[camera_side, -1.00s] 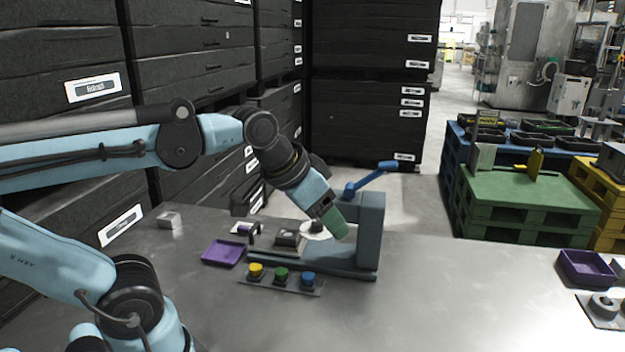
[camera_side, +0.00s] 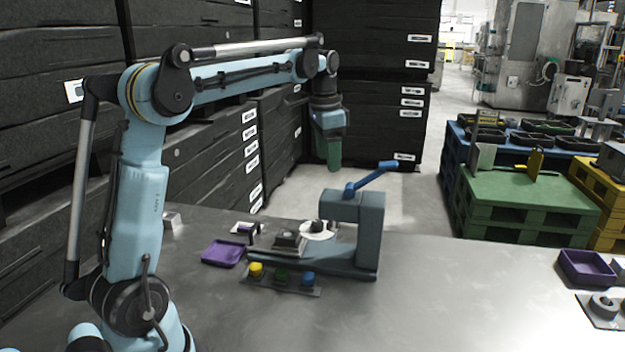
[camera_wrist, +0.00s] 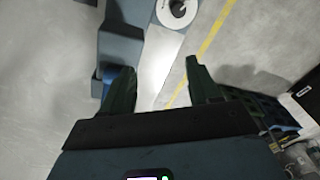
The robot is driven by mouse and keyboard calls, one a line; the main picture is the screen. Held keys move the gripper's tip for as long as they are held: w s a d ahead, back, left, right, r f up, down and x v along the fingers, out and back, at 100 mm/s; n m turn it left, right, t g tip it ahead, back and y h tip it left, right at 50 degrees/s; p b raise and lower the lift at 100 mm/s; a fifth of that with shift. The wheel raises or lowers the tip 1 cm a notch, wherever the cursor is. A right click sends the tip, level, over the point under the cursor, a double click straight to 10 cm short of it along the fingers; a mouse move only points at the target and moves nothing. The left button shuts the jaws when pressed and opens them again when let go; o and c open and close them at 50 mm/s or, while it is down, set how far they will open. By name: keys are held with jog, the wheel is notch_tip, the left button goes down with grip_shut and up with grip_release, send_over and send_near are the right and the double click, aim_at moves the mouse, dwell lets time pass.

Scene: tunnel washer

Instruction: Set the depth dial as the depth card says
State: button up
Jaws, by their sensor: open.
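The depth dial appears to be the white disc (camera_side: 325,236) with a dark knob, on the base of the grey-blue machine (camera_side: 368,235). In the wrist view the white disc (camera_wrist: 178,10) shows at the top edge, partly cut off, with marks too small to read. My gripper (camera_side: 334,168) hangs pointing down, well above and behind the machine, apart from the dial. In the wrist view its green fingers (camera_wrist: 160,82) are spread with nothing between them. I cannot identify the depth card or read it.
A blue lever (camera_side: 372,177) sticks up from the machine. Yellow (camera_side: 256,270), green (camera_side: 281,277) and blue (camera_side: 308,278) buttons stand in front. A purple tray (camera_side: 223,253) lies left, another purple tray (camera_side: 587,268) far right.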

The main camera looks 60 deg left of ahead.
jog(key=g, duration=0.1)
send_over(317, 222)
notch_tip(317, 222, down, 4)
jog(key=shift+m+h, duration=0.3)
jog(key=shift+m, duration=0.1)
notch_tip(317, 222, down, 17)
jog(key=shift+r, duration=0.15)
jog(key=c, duration=1)
jog(key=shift+c, duration=0.2)
